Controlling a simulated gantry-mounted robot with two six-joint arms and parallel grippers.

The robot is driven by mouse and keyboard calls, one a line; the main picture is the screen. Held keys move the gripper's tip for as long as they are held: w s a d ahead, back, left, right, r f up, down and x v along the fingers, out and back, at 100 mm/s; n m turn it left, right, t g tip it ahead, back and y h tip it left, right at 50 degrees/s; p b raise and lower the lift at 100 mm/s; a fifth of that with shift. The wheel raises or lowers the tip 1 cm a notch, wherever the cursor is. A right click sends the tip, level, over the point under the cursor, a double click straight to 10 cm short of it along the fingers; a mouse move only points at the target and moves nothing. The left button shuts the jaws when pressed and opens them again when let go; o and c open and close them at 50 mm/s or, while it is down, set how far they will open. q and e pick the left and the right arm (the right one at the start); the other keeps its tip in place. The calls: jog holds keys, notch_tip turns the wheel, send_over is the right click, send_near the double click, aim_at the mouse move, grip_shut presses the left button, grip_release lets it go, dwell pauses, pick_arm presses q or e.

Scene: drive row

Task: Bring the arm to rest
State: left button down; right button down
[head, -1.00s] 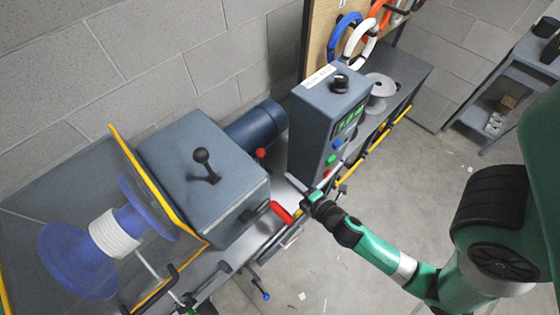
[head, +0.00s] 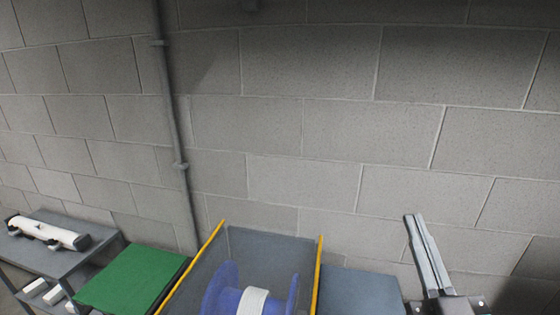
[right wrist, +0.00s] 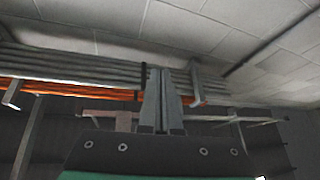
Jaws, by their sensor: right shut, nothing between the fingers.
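My right gripper (head: 414,219) is raised at the lower right of the head view, its grey fingers pointing up in front of the block wall. The fingers are together and hold nothing. In the right wrist view the same gripper (right wrist: 163,73) shows its fingers shut side by side, with pipes and the ceiling beyond. My left gripper is not in the head view.
The blue spool (head: 222,290) with white windings stands between yellow-edged guards at the bottom. A grey machine box (head: 360,292) is right of it. A green-topped surface (head: 132,277) and a grey cart (head: 95,245) are at left. A pipe (head: 172,110) runs up the wall.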

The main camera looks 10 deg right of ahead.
jog(key=s+a+r+t+y+p, duration=0.2)
jog(key=s+a+r+y, duration=0.2)
jog(key=r, duration=0.6)
jog(key=s+a+r+t+y+p, duration=0.1)
jog(key=s+a+r+t+y, duration=0.2)
jog(key=r, duration=0.7)
notch_tip(320, 180, up, 15)
jog(key=a+p, duration=0.1)
jog(key=p, duration=1.4)
jog(key=shift+f+g, duration=0.2)
jog(key=shift+g, duration=0.2)
